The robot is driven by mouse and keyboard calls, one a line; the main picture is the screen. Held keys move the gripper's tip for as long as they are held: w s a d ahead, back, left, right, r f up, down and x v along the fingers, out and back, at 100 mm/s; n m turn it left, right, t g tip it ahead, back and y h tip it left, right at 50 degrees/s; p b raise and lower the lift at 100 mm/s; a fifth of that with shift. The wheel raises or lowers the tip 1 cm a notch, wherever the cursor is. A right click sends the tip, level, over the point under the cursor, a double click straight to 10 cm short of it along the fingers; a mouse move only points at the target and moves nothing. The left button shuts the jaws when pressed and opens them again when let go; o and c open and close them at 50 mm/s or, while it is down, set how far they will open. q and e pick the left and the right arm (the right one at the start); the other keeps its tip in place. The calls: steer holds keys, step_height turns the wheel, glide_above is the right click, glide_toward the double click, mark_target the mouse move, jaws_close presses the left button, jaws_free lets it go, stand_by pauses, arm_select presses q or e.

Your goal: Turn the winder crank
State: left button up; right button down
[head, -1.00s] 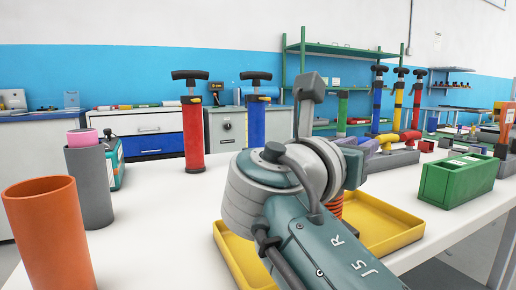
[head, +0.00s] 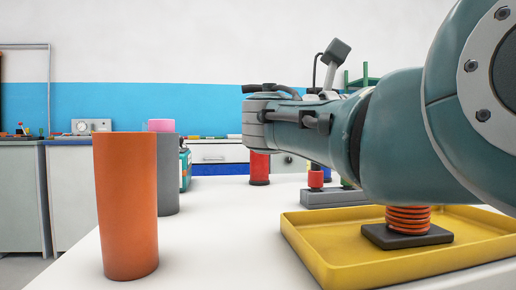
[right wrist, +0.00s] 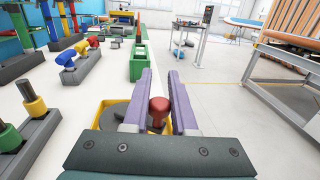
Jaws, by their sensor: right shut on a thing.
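In the right wrist view my right gripper (right wrist: 160,75) has its two purple fingers on either side of a red knob (right wrist: 159,108) and is shut on it. The knob looks like the handle of the winder crank; the rest of the crank and the winder cannot be made out. A yellow tray (right wrist: 113,116) shows partly behind the fingers. In the head view my right arm (head: 400,150) crosses from the right, and its fingers and the knob cannot be made out there. My left gripper is not in view.
The yellow tray (head: 350,270) holds an orange-red coil (head: 408,219) on a dark base (head: 405,237). An orange tube (head: 127,205) and a grey tube (head: 167,180) stand at the left. A green box (right wrist: 139,62) stands farther off. White tabletop between tubes and tray is clear.

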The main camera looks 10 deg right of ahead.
steer(key=shift+s+f+g, duration=0.1)
steer(key=shift+f+g, duration=0.1)
steer(key=shift+g, duration=0.1)
steer(key=c, duration=0.8)
jaws_free()
steer(key=shift+s, duration=0.15)
steer(key=shift+o, duration=0.5)
steer(key=shift+r, duration=0.1)
steer(key=shift+r, duration=0.1)
